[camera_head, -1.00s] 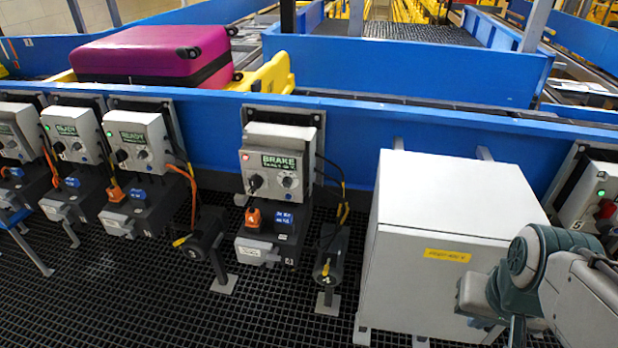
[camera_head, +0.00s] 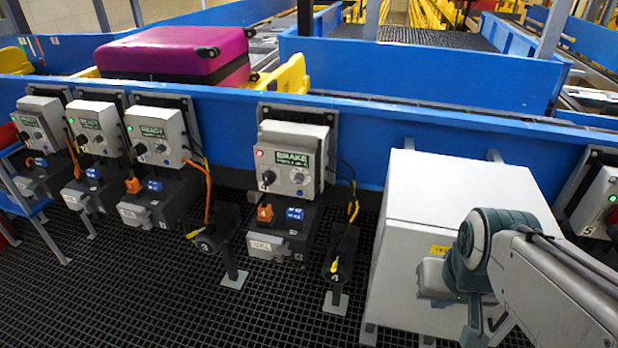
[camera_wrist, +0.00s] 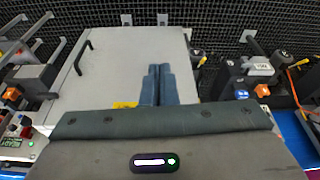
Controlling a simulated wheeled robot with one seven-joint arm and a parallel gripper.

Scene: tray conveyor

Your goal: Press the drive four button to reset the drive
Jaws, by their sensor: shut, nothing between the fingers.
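The drive unit with a grey control box (camera_head: 292,160) reads BRAKE on a green display and has a red light at its left. Below it, a dark base carries an orange button (camera_head: 265,212) that appears marked 4, and a blue block (camera_head: 295,214). In the wrist view, the orange button (camera_wrist: 262,90) and blue block (camera_wrist: 241,94) show at the right. My gripper (camera_wrist: 158,72) is shut and empty, its fingers over the white cabinet, to the left of that unit and apart from it. The fingertips cannot be made out in the head view.
The white cabinet (camera_head: 455,195) with a yellow label stands right of the BRAKE unit. A dark motor (camera_head: 341,255) stands between them. Several READY units (camera_head: 160,135) with green lights are at the left. A magenta suitcase (camera_head: 175,52) lies on the conveyor behind the blue rail (camera_head: 400,115).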

